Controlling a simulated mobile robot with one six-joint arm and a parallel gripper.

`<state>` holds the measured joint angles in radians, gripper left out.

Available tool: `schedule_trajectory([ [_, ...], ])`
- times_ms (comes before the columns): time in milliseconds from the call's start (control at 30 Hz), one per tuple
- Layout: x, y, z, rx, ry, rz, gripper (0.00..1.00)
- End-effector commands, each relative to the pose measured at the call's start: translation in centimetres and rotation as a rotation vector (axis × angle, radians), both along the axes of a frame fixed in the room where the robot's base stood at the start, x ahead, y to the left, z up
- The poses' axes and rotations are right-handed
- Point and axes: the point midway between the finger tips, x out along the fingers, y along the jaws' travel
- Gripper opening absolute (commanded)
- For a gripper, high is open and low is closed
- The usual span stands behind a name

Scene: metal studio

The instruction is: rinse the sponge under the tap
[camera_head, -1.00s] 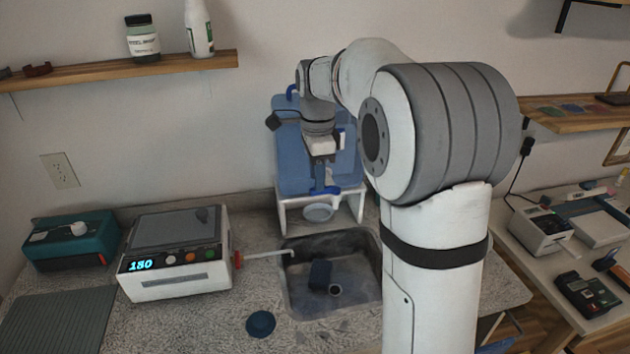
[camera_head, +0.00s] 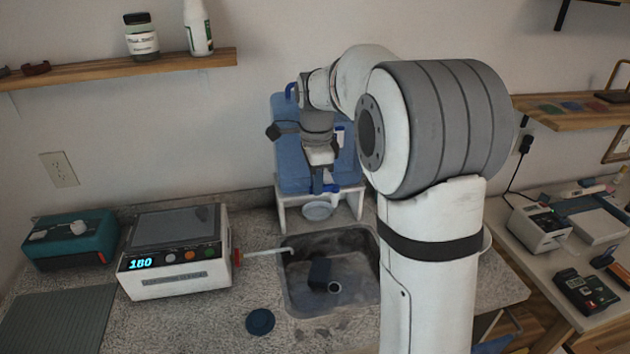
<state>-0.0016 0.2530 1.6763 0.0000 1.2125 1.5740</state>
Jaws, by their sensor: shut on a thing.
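A dark blue block, which looks like the sponge (camera_head: 319,272), lies in the grey sink (camera_head: 350,300) beside the round drain. A blue water container (camera_head: 288,150) stands on a white stand (camera_head: 282,212) behind the sink, with a small blue tap (camera_head: 333,188) low on its front. My gripper (camera_head: 319,187) is in front of the container, pointing down at the tap. It looks shut on the tap, though the fingers hide most of it. A pale round dish (camera_head: 318,210) is below my gripper.
A dark blue disc (camera_head: 260,321) lies on the counter in front. A teal box (camera_head: 70,240) stands further left. My arm hides the sink's right side.

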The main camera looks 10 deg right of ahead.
Motion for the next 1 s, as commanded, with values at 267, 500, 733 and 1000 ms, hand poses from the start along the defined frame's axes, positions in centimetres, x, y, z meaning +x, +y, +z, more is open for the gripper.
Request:
schedule_trajectory([
  [267,-0.1,0.0,0.0,0.0,-0.001,0.016,0.0],
  [500,-0.5,0.0,0.0,0.0,-0.001,0.118,0.0],
  [733,-1.3,-0.1,0.0,0.0,-0.001,0.281,0.0],
  [1000,-2.0,-0.4,0.1,0.0,-0.001,0.452,0.0],
])
